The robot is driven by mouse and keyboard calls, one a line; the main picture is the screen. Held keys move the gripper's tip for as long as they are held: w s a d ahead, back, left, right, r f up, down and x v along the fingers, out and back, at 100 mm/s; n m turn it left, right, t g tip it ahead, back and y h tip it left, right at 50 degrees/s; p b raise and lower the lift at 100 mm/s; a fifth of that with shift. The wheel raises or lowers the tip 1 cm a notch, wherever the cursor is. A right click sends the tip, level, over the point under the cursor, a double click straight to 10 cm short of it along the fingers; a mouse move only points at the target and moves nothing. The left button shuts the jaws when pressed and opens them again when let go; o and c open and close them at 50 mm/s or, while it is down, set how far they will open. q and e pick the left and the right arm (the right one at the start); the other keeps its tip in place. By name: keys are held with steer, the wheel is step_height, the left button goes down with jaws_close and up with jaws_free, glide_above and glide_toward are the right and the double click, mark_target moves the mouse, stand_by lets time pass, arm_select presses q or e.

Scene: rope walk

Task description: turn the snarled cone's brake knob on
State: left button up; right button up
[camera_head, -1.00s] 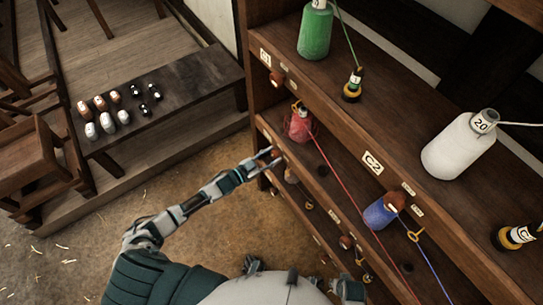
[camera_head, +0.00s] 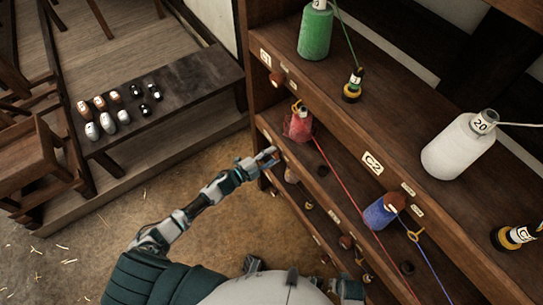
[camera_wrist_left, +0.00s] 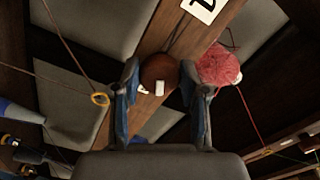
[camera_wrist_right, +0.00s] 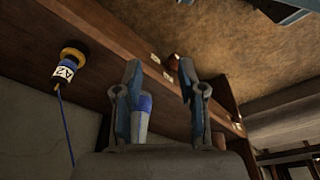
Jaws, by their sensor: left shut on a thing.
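The snarled cone (camera_head: 299,125) is wound with messy red yarn and stands on the middle shelf at the left end. It also shows in the left wrist view (camera_wrist_left: 218,66), just right of the fingers. Its brake knob (camera_wrist_left: 160,72) is round and brown, with a white mark beside it, on the shelf's front board. My left gripper (camera_head: 267,159) is at this board, below the red cone, with its fingers (camera_wrist_left: 162,88) on both sides of the knob, shut on it. In the head view the gripper hides the knob. My right gripper (camera_wrist_right: 159,88) has its fingers apart, empty.
A blue cone (camera_head: 381,212) stands farther right on the same shelf, with another knob (camera_head: 346,242) below. A green cone (camera_head: 315,34) and a white cone (camera_head: 460,146) are on the upper shelf. A dark bench (camera_head: 195,92) with several small bobbins stands at left. The floor between is clear.

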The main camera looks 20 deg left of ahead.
arm_select(q)
steer(key=m, duration=0.2)
steer(key=shift+f+m, duration=0.15)
steer(key=shift+m, duration=0.15)
steer(key=shift+m+b, duration=0.45)
steer(key=shift+m, duration=0.45)
steer(key=shift+s+m, duration=0.1)
steer(key=shift+m, duration=0.4)
arm_select(e)
steer(key=shift+s+d+r, duration=0.1)
steer(key=shift+r, duration=1.35)
arm_select(q)
steer(key=shift+f, duration=0.1)
arm_select(e)
steer(key=shift+r, duration=0.1)
arm_select(q)
steer(key=o, duration=1.1)
arm_select(e)
steer(key=shift+w, duration=0.4)
